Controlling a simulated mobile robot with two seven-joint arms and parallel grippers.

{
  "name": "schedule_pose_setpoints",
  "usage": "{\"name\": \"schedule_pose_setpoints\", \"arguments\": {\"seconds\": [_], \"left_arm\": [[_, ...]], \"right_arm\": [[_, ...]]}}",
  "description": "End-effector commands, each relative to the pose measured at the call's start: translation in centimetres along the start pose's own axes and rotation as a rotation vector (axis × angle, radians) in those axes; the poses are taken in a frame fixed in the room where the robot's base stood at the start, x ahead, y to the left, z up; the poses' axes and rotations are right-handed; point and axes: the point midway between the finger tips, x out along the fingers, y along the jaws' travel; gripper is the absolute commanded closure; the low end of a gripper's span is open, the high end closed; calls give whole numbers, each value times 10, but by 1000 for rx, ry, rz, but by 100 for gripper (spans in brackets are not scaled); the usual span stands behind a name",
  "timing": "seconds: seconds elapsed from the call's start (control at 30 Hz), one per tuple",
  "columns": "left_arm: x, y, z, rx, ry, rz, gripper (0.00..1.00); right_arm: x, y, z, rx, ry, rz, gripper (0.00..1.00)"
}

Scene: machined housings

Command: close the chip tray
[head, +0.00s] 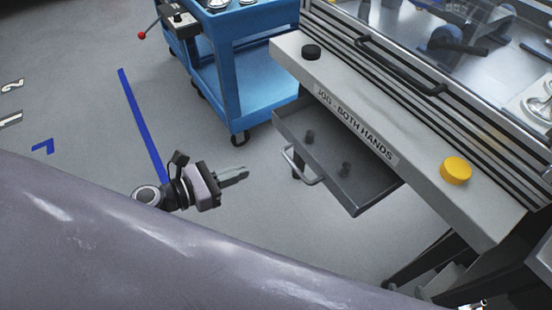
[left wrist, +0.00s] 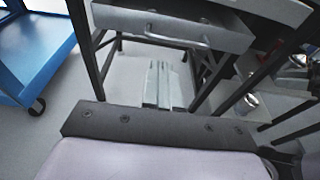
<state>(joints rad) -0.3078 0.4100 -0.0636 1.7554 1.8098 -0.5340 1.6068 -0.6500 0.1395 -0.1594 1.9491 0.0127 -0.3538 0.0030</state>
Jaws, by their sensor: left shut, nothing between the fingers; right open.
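The chip tray (head: 349,192) is a grey drawer pulled out from under the machine's front panel, with its inside exposed. Its bar handle (head: 303,165) is on the near left front. Two small dark round objects lie in the tray. My left gripper (head: 244,172) is shut and empty, left of the handle and apart from it, fingers pointing toward the tray. In the left wrist view the shut fingers (left wrist: 165,68) point at the tray front (left wrist: 222,38), with the handle (left wrist: 178,36) ahead. I cannot make out my right gripper.
A blue cart (head: 255,95) stands behind and left of the tray. The machine's panel (head: 425,185) overhangs the tray, with a black button (head: 311,52) and a yellow button (head: 456,171). Dark machine legs (head: 420,262) stand at right. Floor around the left gripper is clear.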

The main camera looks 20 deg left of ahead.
Motion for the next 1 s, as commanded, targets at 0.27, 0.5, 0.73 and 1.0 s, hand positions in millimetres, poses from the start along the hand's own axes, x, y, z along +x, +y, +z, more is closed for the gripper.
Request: {"name": "schedule_pose_setpoints", "arguments": {"seconds": [0.27, 0.5, 0.73, 1.0], "left_arm": [[50, 0, 1, 1, -2, 1, 100], [86, 0, 1, 3, -1, 0, 100], [101, 0, 0, 4, 1, 1, 100], [102, 0, 0, 4, 1, 1, 100]], "right_arm": [[-2, 0, -3, 0, 1, 0, 49], [-2, 0, -4, 0, 1, 0, 49], [-2, 0, -3, -1, 1, 0, 49], [-2, 0, -3, -1, 1, 0, 49]]}}
